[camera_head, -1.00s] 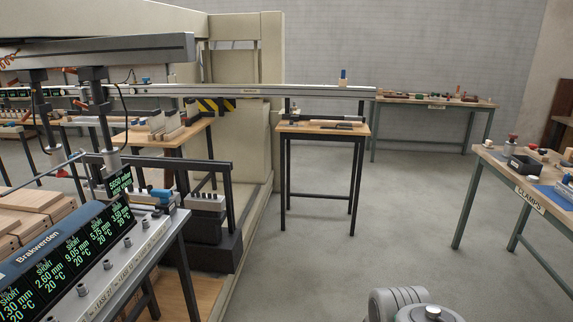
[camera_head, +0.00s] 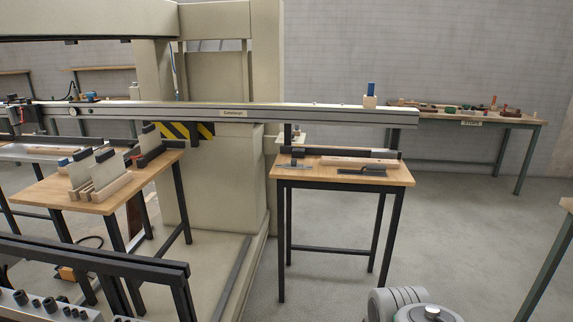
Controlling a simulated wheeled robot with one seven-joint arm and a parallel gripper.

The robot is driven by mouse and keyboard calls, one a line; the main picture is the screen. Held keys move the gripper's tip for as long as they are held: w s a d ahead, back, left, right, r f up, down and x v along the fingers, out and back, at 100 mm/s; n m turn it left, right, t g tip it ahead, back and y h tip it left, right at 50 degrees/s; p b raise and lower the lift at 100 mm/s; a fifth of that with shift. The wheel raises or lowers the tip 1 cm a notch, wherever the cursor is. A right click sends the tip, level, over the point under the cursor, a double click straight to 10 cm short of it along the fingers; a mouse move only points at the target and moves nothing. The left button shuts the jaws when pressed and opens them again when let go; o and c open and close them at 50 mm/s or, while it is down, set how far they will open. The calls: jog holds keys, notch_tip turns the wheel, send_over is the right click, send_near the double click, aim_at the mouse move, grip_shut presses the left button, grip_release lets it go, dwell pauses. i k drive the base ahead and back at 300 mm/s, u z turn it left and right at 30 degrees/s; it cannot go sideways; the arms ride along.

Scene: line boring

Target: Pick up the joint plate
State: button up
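The joint plate cannot be picked out for certain. A small dark flat piece (camera_head: 362,171) lies at the front of the small wooden-topped table (camera_head: 395,181) ahead and may be it. Behind that piece lie a light wooden bar (camera_head: 345,161) and a long black bar (camera_head: 330,152). A small grey item (camera_head: 292,164) sits at the table's left end. My gripper is not in view; only a grey rounded part of my own body shows at the bottom edge.
A bench with blocks (camera_head: 100,203) stands left, with black rails (camera_head: 90,255) nearer. A back table (camera_head: 520,122) holds small parts. The floor right of the small table is clear; a table edge (camera_head: 558,235) shows at far right.

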aim_at(294, 165)
jog(key=i, duration=2.45)
jog(key=u, duration=2.45)
